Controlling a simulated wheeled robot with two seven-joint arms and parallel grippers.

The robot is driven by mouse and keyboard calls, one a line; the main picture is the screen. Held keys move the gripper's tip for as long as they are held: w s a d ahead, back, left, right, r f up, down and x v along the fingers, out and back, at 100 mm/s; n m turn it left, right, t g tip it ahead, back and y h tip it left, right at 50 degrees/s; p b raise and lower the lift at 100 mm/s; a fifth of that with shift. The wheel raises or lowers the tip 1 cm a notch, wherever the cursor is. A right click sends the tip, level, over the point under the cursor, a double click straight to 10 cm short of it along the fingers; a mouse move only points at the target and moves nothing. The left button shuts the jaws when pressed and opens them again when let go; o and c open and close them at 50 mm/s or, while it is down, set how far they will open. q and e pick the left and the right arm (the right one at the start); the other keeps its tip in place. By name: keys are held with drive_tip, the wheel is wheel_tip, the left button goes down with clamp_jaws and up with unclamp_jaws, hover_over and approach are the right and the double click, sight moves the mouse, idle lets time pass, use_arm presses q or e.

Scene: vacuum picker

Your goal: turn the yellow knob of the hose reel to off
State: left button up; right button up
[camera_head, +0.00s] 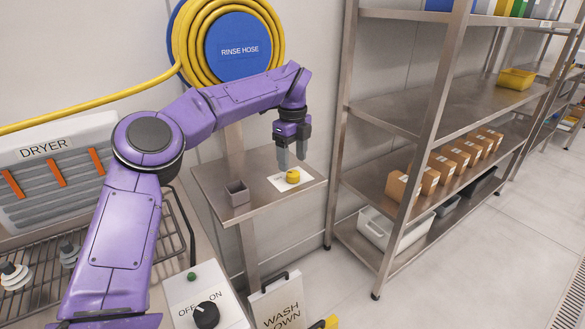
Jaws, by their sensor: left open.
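The yellow knob (292,175) sits on a white label plate (281,185) on a small metal shelf below the hose reel (240,46). The hose reel has a blue disc reading RINSE HOSE and a coiled yellow hose. My left gripper (291,159) points down just above the knob, with its fingers apart and empty. The fingertips look close to the knob, but I cannot tell whether they touch it. The knob's setting is too small to read. My right gripper is not in view.
A small grey open box (238,193) stands on the left of the metal shelf (225,178). A black OFF/ON knob (206,315) is on a white box at the front. A metal rack (430,100) with brown boxes stands to the right. Floor at right is clear.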

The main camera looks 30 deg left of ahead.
sight(293, 173)
use_arm(q)
wheel_tip(293, 173, up, 6)
drive_tip(key=shift+r+p, duration=0.2)
drive_tip(key=shift+p, duration=0.2)
